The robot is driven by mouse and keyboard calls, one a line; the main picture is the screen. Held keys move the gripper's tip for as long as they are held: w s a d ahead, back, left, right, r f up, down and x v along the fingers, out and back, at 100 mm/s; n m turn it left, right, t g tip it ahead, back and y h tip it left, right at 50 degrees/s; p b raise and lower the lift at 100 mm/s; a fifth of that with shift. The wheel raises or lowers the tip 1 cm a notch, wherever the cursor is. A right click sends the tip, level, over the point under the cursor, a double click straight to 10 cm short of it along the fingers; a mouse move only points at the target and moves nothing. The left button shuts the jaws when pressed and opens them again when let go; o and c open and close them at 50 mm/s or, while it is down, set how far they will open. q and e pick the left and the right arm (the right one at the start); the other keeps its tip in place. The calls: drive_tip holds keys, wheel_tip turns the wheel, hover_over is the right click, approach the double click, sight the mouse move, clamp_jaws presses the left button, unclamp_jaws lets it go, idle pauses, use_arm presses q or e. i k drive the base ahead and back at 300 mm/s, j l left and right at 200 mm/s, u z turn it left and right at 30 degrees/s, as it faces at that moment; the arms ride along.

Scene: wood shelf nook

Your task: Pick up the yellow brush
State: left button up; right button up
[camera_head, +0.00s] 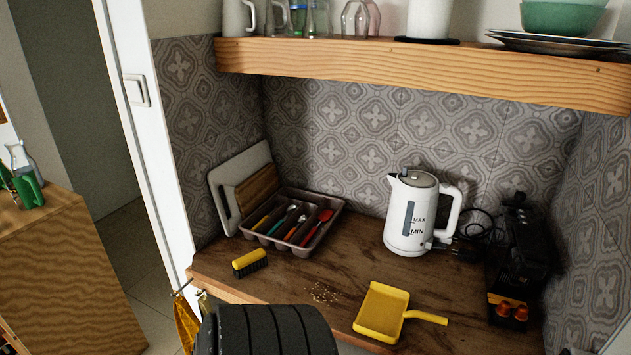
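The yellow brush (249,261) lies on the wooden counter near its left front edge. Its yellow back faces up and its dark bristles show below. A yellow dustpan (380,310) lies to its right on the counter, with its handle pointing right. A small patch of crumbs (323,292) lies between the two. A dark ribbed part, which looks like one of my arm links, covers the bottom middle of the view in front of the counter. Neither gripper's fingers can be seen.
A cutlery tray (335,205) and cutting boards (243,182) stand behind the brush. A white kettle (410,215) stands at the back and a black coffee machine (520,245) at the right. A wooden shelf (420,78) hangs above. A yellow cloth (186,322) hangs at the counter's front left.

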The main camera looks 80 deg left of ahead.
sight(246, 264)
drive_tip(key=u, duration=2.85)
